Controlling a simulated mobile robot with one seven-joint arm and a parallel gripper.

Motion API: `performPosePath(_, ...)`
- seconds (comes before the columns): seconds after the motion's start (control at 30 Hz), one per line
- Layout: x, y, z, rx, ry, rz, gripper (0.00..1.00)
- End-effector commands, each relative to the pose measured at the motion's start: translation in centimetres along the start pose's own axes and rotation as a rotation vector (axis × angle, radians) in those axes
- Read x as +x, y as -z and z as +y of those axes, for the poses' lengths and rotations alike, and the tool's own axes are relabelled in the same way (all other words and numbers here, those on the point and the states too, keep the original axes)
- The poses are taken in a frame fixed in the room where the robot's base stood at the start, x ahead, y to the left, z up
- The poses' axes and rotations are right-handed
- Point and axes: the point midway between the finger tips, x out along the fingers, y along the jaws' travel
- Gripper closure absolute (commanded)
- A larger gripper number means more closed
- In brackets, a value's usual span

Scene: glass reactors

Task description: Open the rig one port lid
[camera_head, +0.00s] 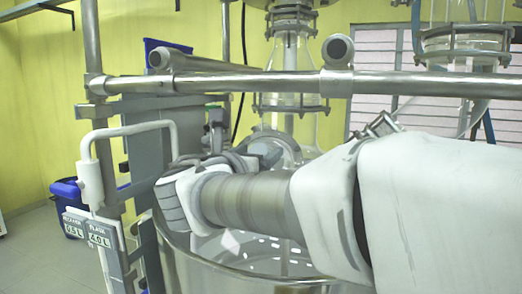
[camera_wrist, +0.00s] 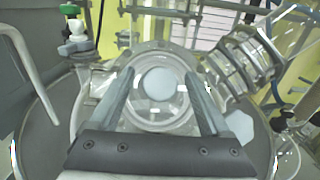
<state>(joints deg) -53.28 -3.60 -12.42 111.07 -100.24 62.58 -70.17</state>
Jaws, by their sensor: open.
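The rig one port lid seems to be the round, clear glass piece (camera_wrist: 160,118) in the middle of the wrist view, with a pale disc (camera_wrist: 158,84) at its centre. It sits on top of the reactor vessel, and I cannot tell whether it is seated or raised. My gripper (camera_wrist: 161,75) is open, with one grey finger on each side of the round glass. I cannot tell whether the fingers touch it. In the head view my arm reaches in from the right over the glass vessel (camera_head: 238,243), and my wrist hides much of the port area.
A horizontal metal rail (camera_head: 250,84) crosses in front of the reactor. A flanged glass neck (camera_wrist: 245,62) stands right of my fingers, and a green-and-white valve (camera_wrist: 75,38) stands left.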

Motion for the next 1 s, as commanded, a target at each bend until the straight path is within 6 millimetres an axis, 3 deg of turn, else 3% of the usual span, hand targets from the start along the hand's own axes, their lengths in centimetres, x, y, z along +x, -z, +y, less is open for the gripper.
performPosePath(0.53,-0.04,-0.03,-0.22,0.001,-0.001,0.0,0.21)
performPosePath(0.9,-0.03,-0.02,-0.22,0.001,-0.001,0.0,0.87)
performPosePath(1.0,-0.03,-0.02,-0.22,0.001,-0.001,0.0,1.0)
